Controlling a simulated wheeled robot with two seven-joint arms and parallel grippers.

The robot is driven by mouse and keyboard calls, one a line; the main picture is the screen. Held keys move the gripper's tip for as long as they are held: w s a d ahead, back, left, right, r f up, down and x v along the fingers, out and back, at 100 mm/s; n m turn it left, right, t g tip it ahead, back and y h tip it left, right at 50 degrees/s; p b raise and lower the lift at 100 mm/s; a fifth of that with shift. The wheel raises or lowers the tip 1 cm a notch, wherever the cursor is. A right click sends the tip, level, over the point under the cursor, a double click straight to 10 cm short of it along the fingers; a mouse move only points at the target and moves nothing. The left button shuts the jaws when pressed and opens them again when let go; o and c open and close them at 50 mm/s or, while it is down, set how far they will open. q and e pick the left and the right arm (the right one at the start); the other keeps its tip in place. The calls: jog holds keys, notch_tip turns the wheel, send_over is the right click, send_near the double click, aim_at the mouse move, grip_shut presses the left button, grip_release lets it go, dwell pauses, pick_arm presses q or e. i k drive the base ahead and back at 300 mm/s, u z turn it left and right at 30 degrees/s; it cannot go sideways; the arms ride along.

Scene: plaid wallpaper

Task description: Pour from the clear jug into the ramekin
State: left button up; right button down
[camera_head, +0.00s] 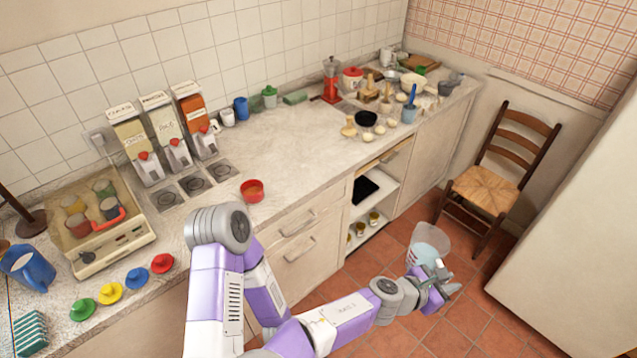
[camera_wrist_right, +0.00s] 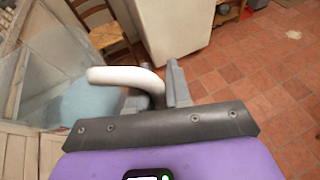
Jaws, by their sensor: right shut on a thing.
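The clear jug (camera_head: 420,238) holds something pale blue and is held out over the floor, away from the counter, roughly upright. My right gripper (camera_head: 438,284) is shut on its handle. In the right wrist view the white handle (camera_wrist_right: 120,75) passes between my right gripper's fingers (camera_wrist_right: 155,95), and the jug's clear body (camera_wrist_right: 75,65) is on the left, partly cut off. A small red dish (camera_head: 252,195), which looks like the ramekin, stands on the counter near its front edge, far left of the jug. My left gripper is not in view.
The counter (camera_head: 300,150) is clear around the red dish. Dispensers (camera_head: 163,130) stand behind it to the left. Bowls, eggs and a dark bowl (camera_head: 366,118) stand farther right. A chair (camera_head: 500,175) stands beyond the jug. An open shelf (camera_head: 372,205) sits below the counter.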

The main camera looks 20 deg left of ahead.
aim_at(252, 190)
jog(key=u, duration=1.7)
jog(key=i, duration=0.15)
jog(key=z, duration=0.05)
